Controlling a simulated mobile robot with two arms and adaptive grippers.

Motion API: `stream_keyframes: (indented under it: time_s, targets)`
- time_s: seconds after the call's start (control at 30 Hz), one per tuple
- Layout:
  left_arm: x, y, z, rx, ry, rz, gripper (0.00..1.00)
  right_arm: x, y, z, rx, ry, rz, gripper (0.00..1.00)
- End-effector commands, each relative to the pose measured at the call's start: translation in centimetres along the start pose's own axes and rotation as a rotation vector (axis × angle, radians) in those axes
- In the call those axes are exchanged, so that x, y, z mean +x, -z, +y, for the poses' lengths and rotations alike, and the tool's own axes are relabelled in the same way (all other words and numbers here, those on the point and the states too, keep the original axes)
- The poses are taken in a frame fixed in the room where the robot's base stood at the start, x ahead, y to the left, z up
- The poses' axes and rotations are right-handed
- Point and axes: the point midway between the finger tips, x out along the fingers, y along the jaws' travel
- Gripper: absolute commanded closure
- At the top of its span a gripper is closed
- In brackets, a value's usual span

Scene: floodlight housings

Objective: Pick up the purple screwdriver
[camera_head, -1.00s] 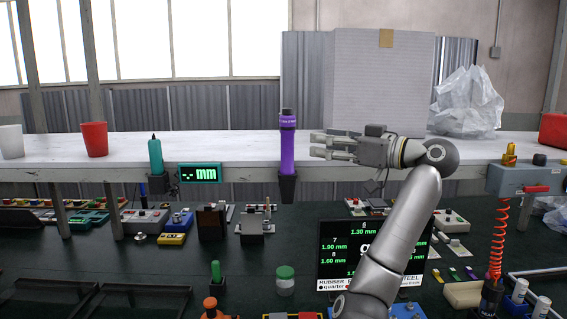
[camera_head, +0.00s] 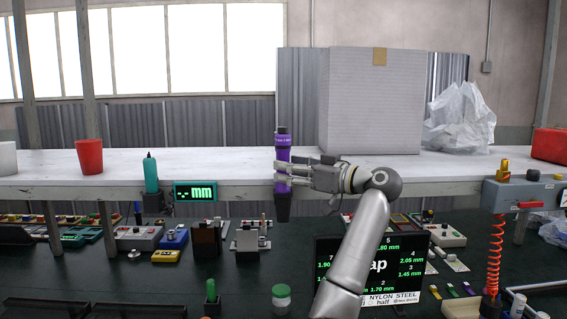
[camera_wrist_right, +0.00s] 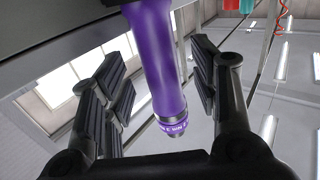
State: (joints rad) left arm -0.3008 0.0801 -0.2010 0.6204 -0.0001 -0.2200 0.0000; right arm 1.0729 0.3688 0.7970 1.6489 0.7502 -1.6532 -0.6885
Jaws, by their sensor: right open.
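The purple screwdriver (camera_head: 282,157) stands upright in a black holder (camera_head: 283,206) at the front edge of the white shelf. My right gripper (camera_head: 284,172) comes in from the right and its fingers reach the purple body. In the right wrist view the purple screwdriver (camera_wrist_right: 158,65) lies between the open fingers of my right gripper (camera_wrist_right: 158,92), with a gap visible on both sides. My left gripper is in neither view.
A teal screwdriver (camera_head: 151,174) and a green "mm" display (camera_head: 195,192) are on the shelf edge to the left. A red cup (camera_head: 89,157) and a large white box (camera_head: 370,100) stand on the shelf. The dark bench below (camera_head: 240,280) holds several small devices.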

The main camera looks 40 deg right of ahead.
Motion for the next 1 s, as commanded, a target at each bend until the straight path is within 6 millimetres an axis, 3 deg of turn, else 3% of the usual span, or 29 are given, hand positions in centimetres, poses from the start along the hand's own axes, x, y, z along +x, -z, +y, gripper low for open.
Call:
stream_keyframes:
  time_s: [0.17, 0.43, 0.83, 1.0]
  targets:
    - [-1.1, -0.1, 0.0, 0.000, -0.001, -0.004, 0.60, 2.0, 0.1, 0.0, 0.002, 0.001, 0.000, 0.45]
    - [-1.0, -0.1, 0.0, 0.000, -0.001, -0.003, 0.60, 2.2, -0.1, 0.0, 0.001, 0.000, -0.001, 0.47]
    - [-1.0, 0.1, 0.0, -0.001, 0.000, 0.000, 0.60, 2.2, -0.1, 0.0, 0.001, 0.000, -0.001, 0.98]
    - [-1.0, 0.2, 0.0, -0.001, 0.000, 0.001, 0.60, 2.1, 0.1, 0.0, 0.000, -0.001, 0.002, 1.00]
